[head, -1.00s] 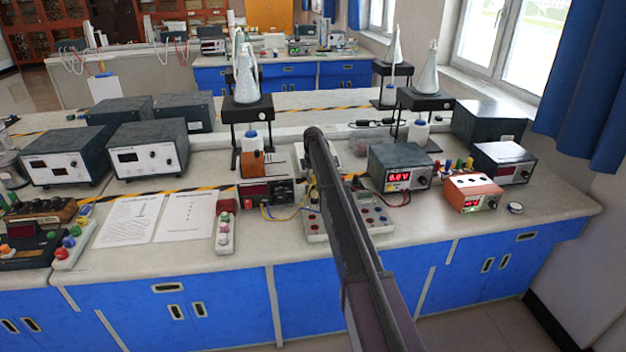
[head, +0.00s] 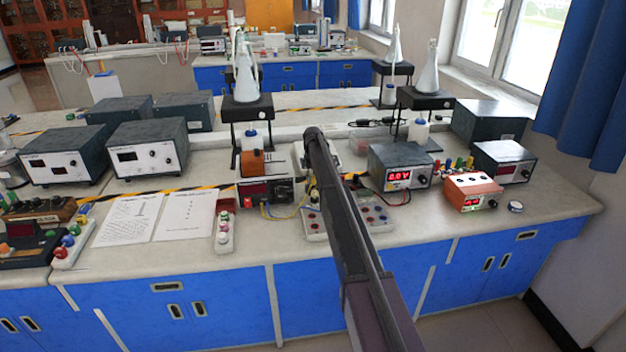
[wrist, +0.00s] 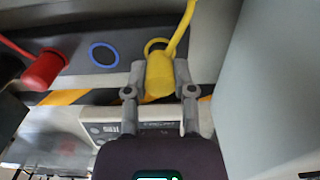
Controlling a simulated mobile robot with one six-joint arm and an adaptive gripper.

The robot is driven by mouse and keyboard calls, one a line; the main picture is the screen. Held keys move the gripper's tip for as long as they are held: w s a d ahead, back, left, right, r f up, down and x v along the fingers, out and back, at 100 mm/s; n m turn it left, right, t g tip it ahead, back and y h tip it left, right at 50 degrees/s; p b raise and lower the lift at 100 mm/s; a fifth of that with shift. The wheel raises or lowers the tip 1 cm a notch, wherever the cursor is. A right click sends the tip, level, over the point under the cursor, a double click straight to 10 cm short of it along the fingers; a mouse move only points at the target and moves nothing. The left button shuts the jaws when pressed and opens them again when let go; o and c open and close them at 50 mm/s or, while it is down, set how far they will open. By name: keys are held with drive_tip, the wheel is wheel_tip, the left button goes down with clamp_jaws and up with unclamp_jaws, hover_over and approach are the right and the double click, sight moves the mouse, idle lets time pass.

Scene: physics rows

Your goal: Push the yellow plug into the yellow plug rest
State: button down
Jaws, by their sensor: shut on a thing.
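In the wrist view my gripper (wrist: 160,80) is shut on the yellow plug (wrist: 160,73), one finger on each side of it. A yellow cable (wrist: 183,25) runs up from the plug. A yellow ring (wrist: 151,43), which looks like the yellow plug rest, shows just beyond the plug on a dark grey panel (wrist: 75,70). The plug covers part of the ring. I cannot tell whether the plug touches the ring or has entered it. In the head view my arm hides the gripper, plug and rest.
In the wrist view a red plug (wrist: 44,70) with a red cable and a blue ring (wrist: 104,54) lie left of the yellow plug. A pale grey surface (wrist: 275,90) stands close on the right. In the head view, instruments crowd the bench around my arm, including a red-display meter (head: 401,172).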

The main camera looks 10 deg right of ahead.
drive_tip(key=shift+f+b, duration=0.45)
drive_tip(key=shift+f, duration=0.05)
idle(0.3)
drive_tip(key=shift+c, duration=1.9)
unclamp_jaws()
drive_tip(key=o, duration=0.4)
drive_tip(key=shift+r+p, duration=3.25)
drive_tip(key=shift+p, duration=0.05)
